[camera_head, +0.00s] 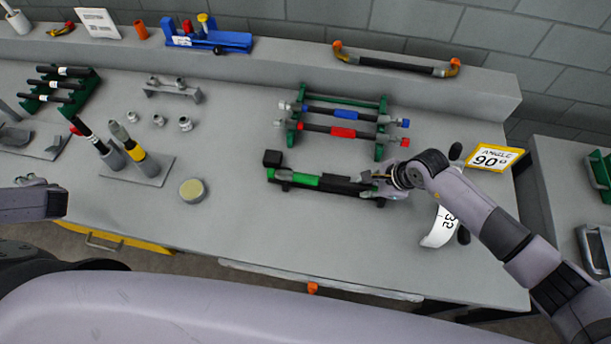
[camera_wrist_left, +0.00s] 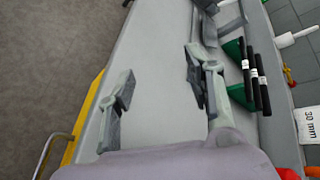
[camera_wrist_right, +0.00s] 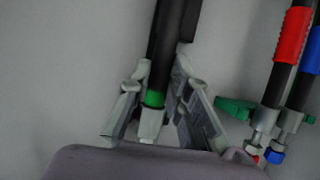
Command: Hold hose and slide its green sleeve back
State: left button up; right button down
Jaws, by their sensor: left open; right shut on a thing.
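The black hose (camera_head: 345,187) with a bright green sleeve (camera_head: 307,180) around it lies in a dark cradle near the table's middle. The sleeve sits left of the hose's middle. My right gripper (camera_head: 385,182) is shut on the hose's right end. In the right wrist view its fingers stand on both sides of the hose (camera_wrist_right: 170,45), close to a narrow green band (camera_wrist_right: 154,98) and a pale metal end. My left gripper (camera_wrist_left: 160,95) is open and empty over the table's left side, far from the hose; the head view shows only its arm at the left edge.
Behind the hose, a green rack (camera_head: 381,130) holds hoses with blue (camera_head: 335,115) and red (camera_head: 343,132) sleeves. A round tan pad (camera_head: 193,190) and upright tools (camera_head: 134,145) stand to the left.

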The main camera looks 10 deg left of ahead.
pick_arm(q)
jog(key=w+a+r+t+y, duration=0.3)
jog(key=w+r+t, duration=0.2)
jog(key=w+r, duration=1.3)
jog(key=w+d+r+n+h, duration=0.1)
jog(key=w+d+n, duration=0.5)
jog(key=w+d, duration=0.55)
jog(key=w+d+f+n+g+h, duration=0.1)
jog(key=w+d+f+n+h, duration=0.2)
jog(key=d, duration=0.9)
jog(key=w+d+f+n+g+h, duration=0.1)
jog(key=d+f+n+h, duration=0.15)
jog(key=d+n, duration=0.65)
jog(key=w+d+f+n+g+h, duration=0.1)
jog(key=w+d+f+h, duration=0.15)
jog(key=d, duration=1.15)
jog(key=n+g+h, duration=0.5)
jog(key=n+h, duration=0.1)
jog(key=n, duration=0.2)
send_over(306, 176)
notch_tip(306, 176, down, 4)
notch_tip(306, 176, down, 12)
